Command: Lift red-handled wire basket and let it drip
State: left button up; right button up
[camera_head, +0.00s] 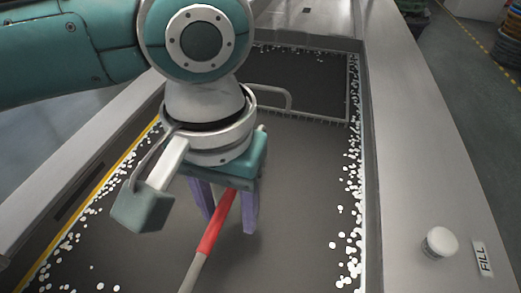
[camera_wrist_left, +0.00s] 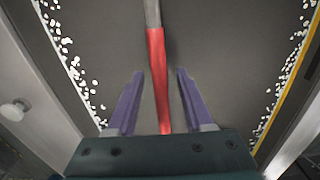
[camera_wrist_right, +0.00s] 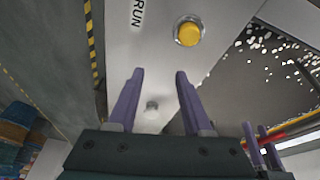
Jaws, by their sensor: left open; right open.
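The red grip (camera_head: 217,225) of the basket handle sits on a grey bar that runs down to the bottom edge of the head view. My left gripper (camera_head: 229,212) is over the tank, open, with its purple fingers on either side of the red grip. In the left wrist view the red grip (camera_wrist_left: 156,62) runs between the open fingers (camera_wrist_left: 160,76), with gaps on both sides. The wire basket's body cannot be made out. My right gripper (camera_wrist_right: 160,73) is open and empty near a panel with a yellow button (camera_wrist_right: 189,33); it is outside the head view.
White foam dots (camera_head: 350,200) line the tank's edges. A pale knob (camera_head: 440,242) and FILL label (camera_head: 482,259) are on the right rim.

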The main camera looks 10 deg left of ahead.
pick_arm(q)
jog(key=shift+f, duration=0.75)
grip_shut()
jog(key=shift+r, duration=0.15)
